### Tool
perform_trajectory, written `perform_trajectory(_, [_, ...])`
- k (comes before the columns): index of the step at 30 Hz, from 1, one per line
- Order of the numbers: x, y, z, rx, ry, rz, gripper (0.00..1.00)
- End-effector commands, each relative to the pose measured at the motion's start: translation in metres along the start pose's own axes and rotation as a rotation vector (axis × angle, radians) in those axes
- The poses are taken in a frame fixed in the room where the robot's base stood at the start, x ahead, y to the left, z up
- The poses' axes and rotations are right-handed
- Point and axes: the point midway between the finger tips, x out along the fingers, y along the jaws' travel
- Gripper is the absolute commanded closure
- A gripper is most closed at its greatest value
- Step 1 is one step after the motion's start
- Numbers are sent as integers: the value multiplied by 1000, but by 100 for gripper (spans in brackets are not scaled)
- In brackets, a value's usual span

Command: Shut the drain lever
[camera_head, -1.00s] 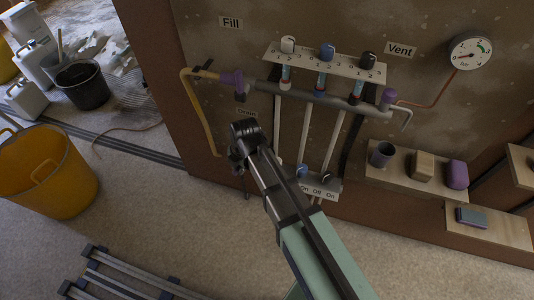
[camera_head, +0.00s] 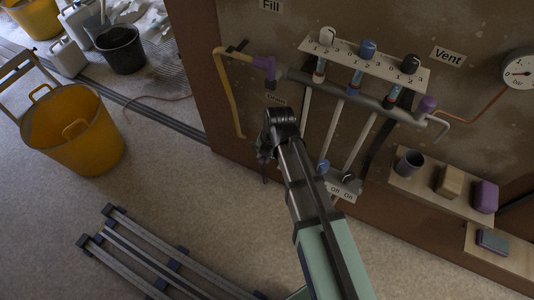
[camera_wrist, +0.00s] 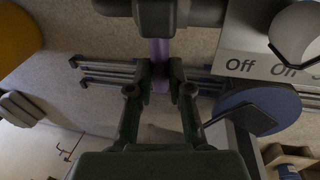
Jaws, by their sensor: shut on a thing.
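The drain lever shows in the wrist view as a purple handle (camera_wrist: 160,52) hanging from a dark pipe fitting (camera_wrist: 160,12). My gripper (camera_wrist: 160,82) is shut on the purple handle, one finger on each side. My arm and gripper hide the lever there.
Right of my gripper is an Off/On plate (camera_wrist: 252,58) with a blue knob (camera_wrist: 258,108) and a white knob (camera_wrist: 297,32). A yellow pipe (camera_head: 232,100) hangs to the left. A shelf (camera_head: 420,190) holds a cup. A slatted rack (camera_head: 165,255) lies on the floor.

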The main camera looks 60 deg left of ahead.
Motion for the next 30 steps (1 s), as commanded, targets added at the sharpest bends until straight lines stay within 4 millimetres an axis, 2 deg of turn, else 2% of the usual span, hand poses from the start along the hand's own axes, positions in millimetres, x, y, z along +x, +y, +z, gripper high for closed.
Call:
perform_trajectory(3, [0, -1, 0, -3, 0, -2, 100])
perform_trajectory(4, [0, -1, 0, -3, 0, -2, 70])
perform_trajectory(5, [0, -1, 0, -3, 0, -2, 60])
perform_trajectory(6, [0, -1, 0, -2, 0, -2, 56])
perform_trajectory(15, [-1, 0, 0, -1, 0, -1, 56])
perform_trajectory(19, [-8, 0, 0, 0, -1, 0, 56])
perform_trajectory(23, [-24, 0, 0, 0, -2, 1, 56])
perform_trajectory(30, [-68, 0, 0, -1, -2, 1, 56])
